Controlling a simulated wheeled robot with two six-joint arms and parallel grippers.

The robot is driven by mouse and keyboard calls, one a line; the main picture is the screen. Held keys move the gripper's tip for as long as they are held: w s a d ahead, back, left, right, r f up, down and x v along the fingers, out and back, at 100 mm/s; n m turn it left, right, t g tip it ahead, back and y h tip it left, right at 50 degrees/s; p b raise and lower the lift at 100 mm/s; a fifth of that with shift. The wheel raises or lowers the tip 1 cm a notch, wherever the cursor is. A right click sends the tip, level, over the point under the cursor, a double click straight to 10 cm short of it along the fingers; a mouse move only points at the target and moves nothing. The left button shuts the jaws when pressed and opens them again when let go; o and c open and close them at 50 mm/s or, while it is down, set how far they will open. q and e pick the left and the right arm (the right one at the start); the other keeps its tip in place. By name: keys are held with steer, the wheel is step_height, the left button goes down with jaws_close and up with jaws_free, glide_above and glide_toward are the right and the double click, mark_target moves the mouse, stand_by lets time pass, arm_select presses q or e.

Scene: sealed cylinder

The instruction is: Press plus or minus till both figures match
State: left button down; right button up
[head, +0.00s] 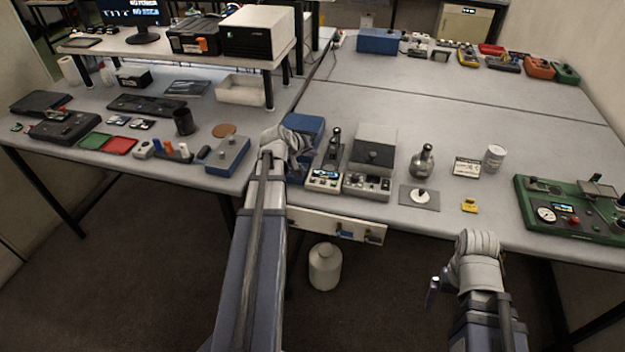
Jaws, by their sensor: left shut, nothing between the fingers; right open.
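A grey instrument with a small lit display (325,174) stands near the front edge of the right table. The figures on it are too small to read, and I cannot make out plus or minus keys. A green panel (532,192) at the right carries a round gauge (546,215) and another small lit display (565,208), also unreadable. My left gripper (296,143) is shut and empty, just left of the grey instrument and in front of a blue box (309,130). My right gripper (470,256) is open and empty, in front of the table edge; its fingertips are hard to make out.
Beside the grey instrument stand a grey box with a lid (374,145), a silver flask (423,162), a grey plate (408,200), a yellow block (469,206) and a white can (494,157). A blue-grey box (228,155) lies left.

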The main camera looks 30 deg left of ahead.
arm_select(q)
steer(key=shift+f+b, duration=4.2)
steer(key=shift+f, duration=0.15)
steer(key=shift+f, duration=0.1)
steer(key=shift+f+b, duration=0.3)
steer(key=shift+b, duration=0.15)
steer(key=shift+f+b, duration=0.35)
steer(key=shift+r, duration=0.1)
steer(key=shift+r+p, duration=0.7)
steer(key=shift+p, duration=0.1)
step_height(320, 180, up, 5)
steer(key=p, duration=0.5)
